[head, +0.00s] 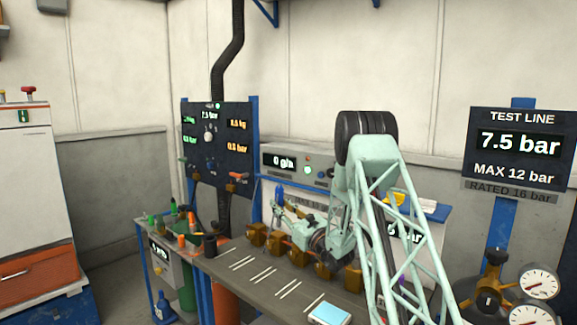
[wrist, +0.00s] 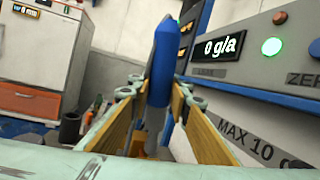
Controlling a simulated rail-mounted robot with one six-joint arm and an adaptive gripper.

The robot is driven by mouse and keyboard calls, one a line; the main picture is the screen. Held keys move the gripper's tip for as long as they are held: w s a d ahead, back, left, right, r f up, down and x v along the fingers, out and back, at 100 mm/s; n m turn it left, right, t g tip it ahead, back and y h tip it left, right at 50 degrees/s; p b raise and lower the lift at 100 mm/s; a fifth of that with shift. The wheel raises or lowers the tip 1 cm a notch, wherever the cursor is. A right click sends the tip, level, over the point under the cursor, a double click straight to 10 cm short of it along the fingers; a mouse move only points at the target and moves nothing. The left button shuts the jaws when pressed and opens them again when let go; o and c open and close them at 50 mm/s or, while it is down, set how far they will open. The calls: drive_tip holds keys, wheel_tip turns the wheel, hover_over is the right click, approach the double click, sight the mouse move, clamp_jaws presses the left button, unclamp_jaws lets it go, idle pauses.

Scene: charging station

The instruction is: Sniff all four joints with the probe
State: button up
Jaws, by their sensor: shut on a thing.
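My gripper (head: 290,216) is over the bench, beside the row of brass joints. The probe also shows in the head view as a small blue shape (head: 279,192). Several brass joints (head: 256,234) stand in a line along the back of the bench; my arm partly hides those at the right (head: 322,272). The leak meter (head: 284,161) reads "0 g/a" with a green lamp lit. Whether the probe tip touches a joint cannot be told.
The grey bench top (head: 235,262) has white stripes and a light-blue pad (head: 329,314). A dark gauge panel (head: 217,143) stands behind at left. A side table (head: 160,226) holds bottles and tools. A test line sign (head: 517,148) reads 7.5 bar, above round gauges (head: 538,281).

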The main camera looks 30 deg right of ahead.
drive_tip(key=shift+s+a+r, duration=0.25)
drive_tip(key=shift+s+r, duration=0.45)
drive_tip(key=shift+r, duration=0.2)
drive_tip(key=shift+s+a+r, duration=0.1)
